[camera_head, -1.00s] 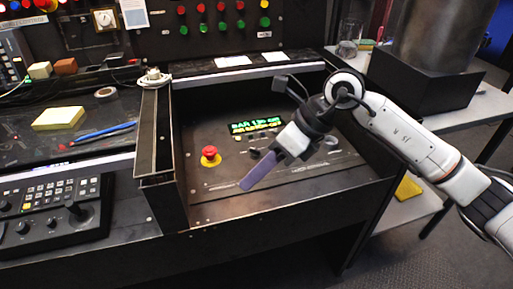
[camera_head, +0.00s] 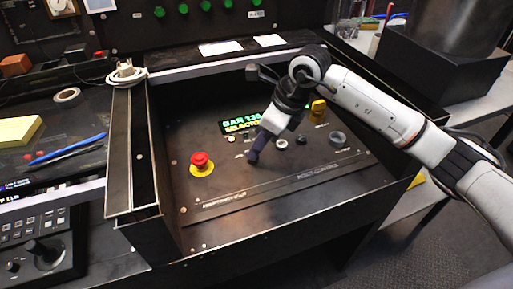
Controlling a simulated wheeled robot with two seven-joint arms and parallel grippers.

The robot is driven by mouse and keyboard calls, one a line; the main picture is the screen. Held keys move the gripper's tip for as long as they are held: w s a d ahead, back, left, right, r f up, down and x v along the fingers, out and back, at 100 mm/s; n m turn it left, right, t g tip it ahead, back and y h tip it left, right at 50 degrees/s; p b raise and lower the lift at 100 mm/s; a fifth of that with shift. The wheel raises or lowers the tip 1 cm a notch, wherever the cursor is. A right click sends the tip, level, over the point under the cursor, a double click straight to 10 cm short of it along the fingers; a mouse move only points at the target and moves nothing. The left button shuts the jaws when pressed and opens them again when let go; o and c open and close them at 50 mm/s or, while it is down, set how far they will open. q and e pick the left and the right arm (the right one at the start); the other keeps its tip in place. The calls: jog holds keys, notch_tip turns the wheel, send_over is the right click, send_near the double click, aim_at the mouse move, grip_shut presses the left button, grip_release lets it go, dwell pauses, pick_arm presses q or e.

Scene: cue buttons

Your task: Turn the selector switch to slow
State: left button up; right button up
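My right gripper (camera_head: 254,156) reaches down from the right onto the recessed black control panel (camera_head: 225,181). Its dark fingertips are at or just above the panel, below the lit green and yellow display (camera_head: 241,122), whose lower line begins "SELECTO". They cover the spot where a dark knob showed earlier. I cannot tell whether that knob is the selector switch, whether the fingers touch it or surround it, or how far apart they are. Its pointer and the slow mark are not readable. My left gripper is not in view.
A red mushroom button (camera_head: 200,160) on a yellow base stands left of the gripper. A pale-ringed button (camera_head: 282,143), a dark round knob (camera_head: 338,139) and a yellow part (camera_head: 318,109) lie to its right. Raised walls (camera_head: 130,160) edge the recess.

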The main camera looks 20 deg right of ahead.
jog(key=shift+x, duration=0.85)
jog(key=shift+w+f, duration=0.1)
jog(key=shift+c, duration=0.5)
grip_shut()
